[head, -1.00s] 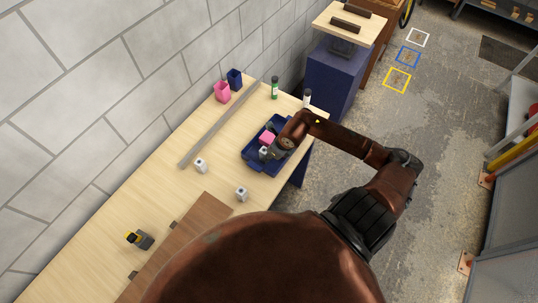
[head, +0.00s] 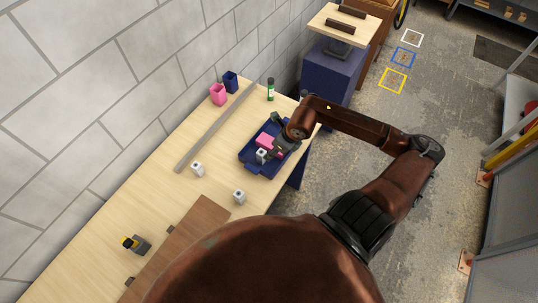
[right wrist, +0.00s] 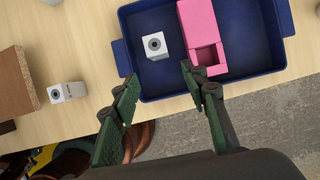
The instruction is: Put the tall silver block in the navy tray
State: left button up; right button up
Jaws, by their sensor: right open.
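A silver-white block with a dark round mark on top (right wrist: 155,45) stands inside the navy tray (right wrist: 140,19); it also shows in the head view (head: 262,156). Two similar blocks stand on the table outside the tray, one near the metal strip (head: 197,169) and one near the brown board (head: 239,196). The latter seems to be the block in the wrist view (right wrist: 68,92). Their heights are hard to compare. My right gripper (right wrist: 163,92) is open and empty, its fingers apart at the tray's near side. My left gripper is out of view.
A pink open box (right wrist: 205,35) lies in the tray beside the block. Pink (head: 218,94) and navy (head: 230,82) cups stand by the wall. A green bottle (head: 270,90) is behind the tray. A grey strip (head: 213,128) crosses the table; a brown board (head: 185,238) lies nearer.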

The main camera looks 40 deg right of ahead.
jog(key=shift+v, duration=1.5)
